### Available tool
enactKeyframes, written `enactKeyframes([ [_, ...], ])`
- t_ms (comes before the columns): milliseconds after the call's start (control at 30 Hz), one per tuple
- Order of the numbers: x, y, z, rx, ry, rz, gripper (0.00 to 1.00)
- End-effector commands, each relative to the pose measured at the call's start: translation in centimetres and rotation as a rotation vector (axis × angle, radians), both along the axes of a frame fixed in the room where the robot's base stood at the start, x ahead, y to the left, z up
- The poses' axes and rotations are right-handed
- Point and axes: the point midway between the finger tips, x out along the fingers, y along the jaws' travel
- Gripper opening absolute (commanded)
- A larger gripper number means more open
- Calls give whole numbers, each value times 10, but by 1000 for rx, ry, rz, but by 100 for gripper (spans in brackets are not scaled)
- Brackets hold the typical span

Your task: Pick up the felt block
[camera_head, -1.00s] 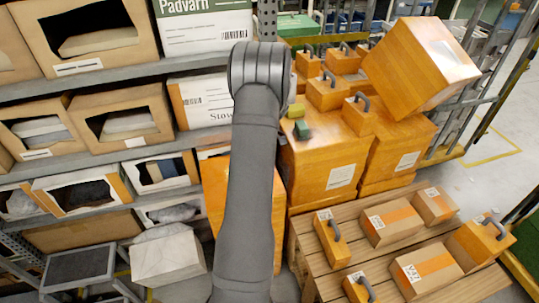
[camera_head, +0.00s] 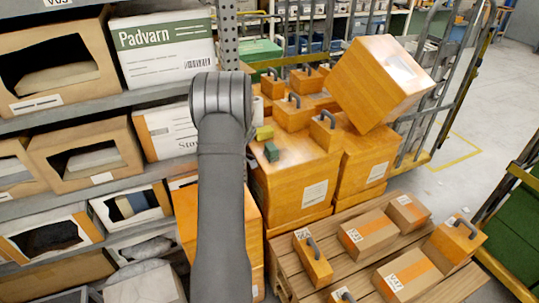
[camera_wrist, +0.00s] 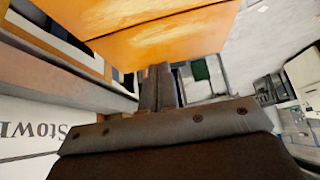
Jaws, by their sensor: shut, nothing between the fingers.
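Two small blocks lie on top of a large orange box (camera_head: 300,185) in the head view: a dark green block (camera_head: 271,151) and a yellow-green block (camera_head: 264,132) just behind it. I cannot tell from their surfaces which one is felt. My arm stands just left of them and hides what is behind it, including my gripper. In the wrist view my gripper's fingers (camera_wrist: 157,80) are together and empty. Neither block can be made out clearly there.
Orange boxes with grey handles (camera_head: 292,112) crowd behind the blocks, with a large tilted orange box (camera_head: 380,80) at right. Shelves with cartons (camera_head: 162,48) line the left. A slatted wooden pallet (camera_head: 350,280) bears more boxes in front. Clear floor (camera_head: 470,120) lies at far right.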

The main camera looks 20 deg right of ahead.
Motion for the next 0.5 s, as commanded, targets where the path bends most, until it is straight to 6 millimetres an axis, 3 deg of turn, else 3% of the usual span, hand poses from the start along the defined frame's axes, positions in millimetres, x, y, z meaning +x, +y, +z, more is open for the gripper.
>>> enactKeyframes([
  [367,0,0,0,0,0,0,0],
  [500,0,0,0,0,0,0,26],
])
